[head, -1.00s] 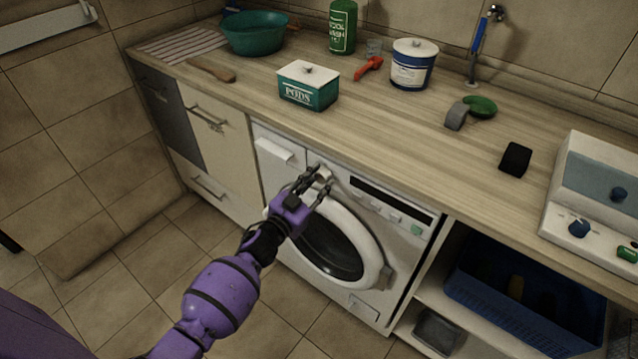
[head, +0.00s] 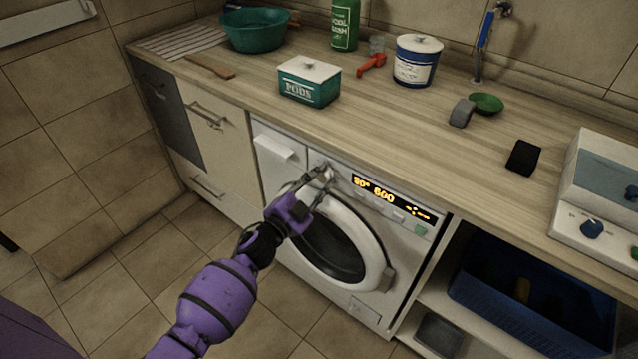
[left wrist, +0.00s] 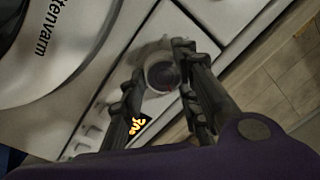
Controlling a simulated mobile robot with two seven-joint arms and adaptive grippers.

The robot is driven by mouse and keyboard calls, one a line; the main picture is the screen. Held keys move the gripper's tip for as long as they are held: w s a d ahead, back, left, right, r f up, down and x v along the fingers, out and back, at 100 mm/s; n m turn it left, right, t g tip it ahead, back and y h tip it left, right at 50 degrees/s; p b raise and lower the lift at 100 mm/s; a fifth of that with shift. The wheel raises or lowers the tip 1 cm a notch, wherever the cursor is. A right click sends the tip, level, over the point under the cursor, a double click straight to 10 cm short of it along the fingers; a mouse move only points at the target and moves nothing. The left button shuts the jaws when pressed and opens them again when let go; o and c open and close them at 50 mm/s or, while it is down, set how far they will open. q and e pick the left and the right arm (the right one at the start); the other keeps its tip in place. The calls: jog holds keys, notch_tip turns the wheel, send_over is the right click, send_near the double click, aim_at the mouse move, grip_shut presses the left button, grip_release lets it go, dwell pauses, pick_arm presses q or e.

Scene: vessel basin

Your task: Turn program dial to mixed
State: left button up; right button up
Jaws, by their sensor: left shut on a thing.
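The washing machine (head: 345,250) stands under the counter with its round door closed. Its program dial (head: 324,172) is at the upper left of the front panel, mostly hidden by my gripper. In the left wrist view the dial (left wrist: 163,74) is a round grey knob between the fingers. My left gripper (head: 318,180) is shut on the dial, one finger on each side. The display (head: 388,197) is lit with orange text reading about 30° 600, partly too small to read. The dial's markings cannot be read. My right gripper is not in view.
The counter above holds a green pods box (head: 309,82), a blue-and-white tub (head: 417,62), a red scoop (head: 371,65) and a black block (head: 522,157). A blue basket (head: 530,290) sits on the shelf at right. Floor in front is clear.

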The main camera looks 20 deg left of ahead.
pick_arm(q)
jog(key=shift+s+d+f+m+b, duration=0.2)
jog(key=shift+f+m+b, duration=0.25)
jog(key=shift+m, duration=0.55)
jog(key=m+b, duration=0.1)
jog(key=m, duration=0.1)
jog(key=shift+f+m+h, duration=0.15)
jog(key=shift+m+h, duration=0.25)
jog(key=m, duration=0.1)
jog(key=m+b, duration=0.1)
jog(key=m, duration=0.1)
jog(key=shift+a+f, duration=0.1)
jog(key=shift+a, duration=0.1)
jog(key=m+b, duration=0.1)
jog(key=m, duration=0.1)
jog(key=m+b, duration=0.1)
jog(key=m, duration=0.1)
jog(key=shift+w+a+h, duration=0.1)
jog(key=shift+a+h, duration=0.1)
jog(key=shift+h, duration=0.1)
jog(key=shift+m, duration=0.4)
jog(key=o, duration=1)
jog(key=shift+c, duration=0.2)
jog(key=shift+o, duration=0.3)
jog(key=shift+w, duration=0.1)
